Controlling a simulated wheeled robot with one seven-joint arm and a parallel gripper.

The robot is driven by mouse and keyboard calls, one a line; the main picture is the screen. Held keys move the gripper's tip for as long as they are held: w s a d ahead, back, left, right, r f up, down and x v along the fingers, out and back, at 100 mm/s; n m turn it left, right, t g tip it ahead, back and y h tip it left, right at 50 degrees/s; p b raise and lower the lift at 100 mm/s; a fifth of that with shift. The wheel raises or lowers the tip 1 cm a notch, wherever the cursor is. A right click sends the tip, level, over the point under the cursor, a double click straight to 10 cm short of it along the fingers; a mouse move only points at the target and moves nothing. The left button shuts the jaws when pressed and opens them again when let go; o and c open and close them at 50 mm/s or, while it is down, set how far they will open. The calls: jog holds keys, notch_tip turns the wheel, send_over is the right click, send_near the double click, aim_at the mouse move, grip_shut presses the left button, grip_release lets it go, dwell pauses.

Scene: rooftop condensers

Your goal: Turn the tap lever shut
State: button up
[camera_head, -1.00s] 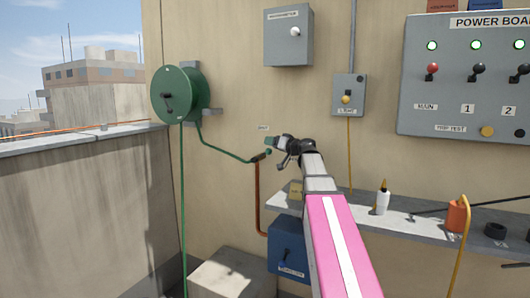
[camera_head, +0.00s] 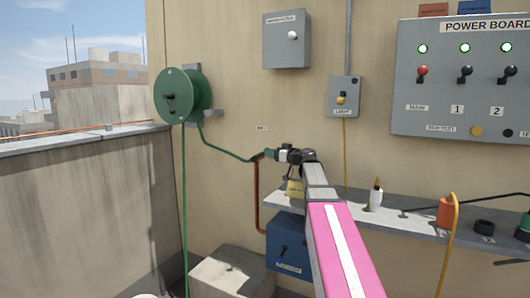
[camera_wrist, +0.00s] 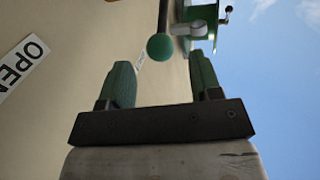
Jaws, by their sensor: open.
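The tap sits on the wall at the top of a copper pipe (camera_head: 257,195), where the green hose joins it. The tap body is mostly hidden behind my gripper (camera_head: 271,154) in the head view. In the wrist view my gripper (camera_wrist: 163,85) is open, with two green fingertips apart. A green ball (camera_wrist: 160,47) on a dark rod, which looks like the lever's knob, is just beyond and between the fingertips. I cannot tell whether a finger touches it. A white label reading OPEN (camera_wrist: 22,68) is on the wall at the left of the wrist view.
A green hose reel (camera_head: 180,96) hangs on the wall at left. A shelf (camera_head: 420,228) with a white bottle (camera_head: 376,197) and an orange container (camera_head: 445,211) runs to the right. A blue box (camera_head: 287,243) sits below. The power board (camera_head: 460,85) is upper right.

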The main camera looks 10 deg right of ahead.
aim_at(260, 155)
jog(key=x, duration=0.6)
jog(key=shift+w+a, duration=0.15)
grip_shut()
